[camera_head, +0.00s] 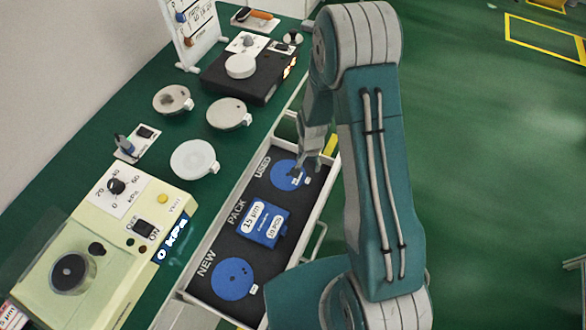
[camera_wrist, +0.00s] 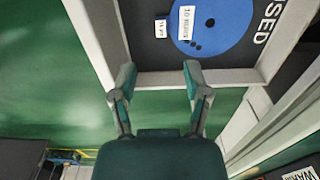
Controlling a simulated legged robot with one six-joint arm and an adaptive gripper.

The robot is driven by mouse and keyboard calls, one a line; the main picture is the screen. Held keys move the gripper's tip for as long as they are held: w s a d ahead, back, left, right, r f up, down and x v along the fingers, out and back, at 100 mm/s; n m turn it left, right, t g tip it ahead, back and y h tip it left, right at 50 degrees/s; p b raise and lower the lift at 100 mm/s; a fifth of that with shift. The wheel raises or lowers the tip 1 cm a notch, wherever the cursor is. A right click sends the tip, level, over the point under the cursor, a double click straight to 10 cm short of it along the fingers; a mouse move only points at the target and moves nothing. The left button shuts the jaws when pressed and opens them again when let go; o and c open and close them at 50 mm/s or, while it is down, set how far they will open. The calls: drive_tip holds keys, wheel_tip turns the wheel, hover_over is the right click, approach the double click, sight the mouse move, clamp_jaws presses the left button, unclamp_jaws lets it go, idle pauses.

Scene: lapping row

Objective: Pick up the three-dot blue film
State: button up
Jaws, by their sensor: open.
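Two round blue films lie in the open drawer. One, in the section marked USED (camera_head: 287,175), shows large at the top of the wrist view (camera_wrist: 228,38), with small white labels and a dark spot. The other, in the section marked NEW (camera_head: 230,280), carries a few small dark dots and a white tab. My gripper (camera_wrist: 158,80) is open and empty. In the head view it hangs over the USED film and hides part of it. In the wrist view the film lies beyond the fingertips, apart from them.
A blue 15 µm box (camera_head: 263,224) sits between the films under the word PACK. The drawer's pale walls (camera_head: 322,205) rise around them. A cream machine (camera_head: 110,245) and several round pale plates (camera_head: 194,159) stand on the green bench to the left. Green floor lies right.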

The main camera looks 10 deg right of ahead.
hover_over(308, 180)
drive_tip(key=a, duration=0.1)
drive_tip(key=f, duration=0.4)
drive_tip(key=shift+s+f, duration=0.25)
drive_tip(key=shift+f, duration=0.15)
drive_tip(key=shift+d+f, duration=0.3)
drive_tip(key=shift+f, duration=0.2)
drive_tip(key=f, duration=0.3)
drive_tip(key=shift+w+d+f, duration=0.25)
drive_tip(key=shift+d+f, duration=0.05)
drive_tip(key=shift+a+f, duration=0.25)
drive_tip(key=shift+f, duration=0.3)
drive_tip(key=shift+d, duration=0.15)
clamp_jaws()
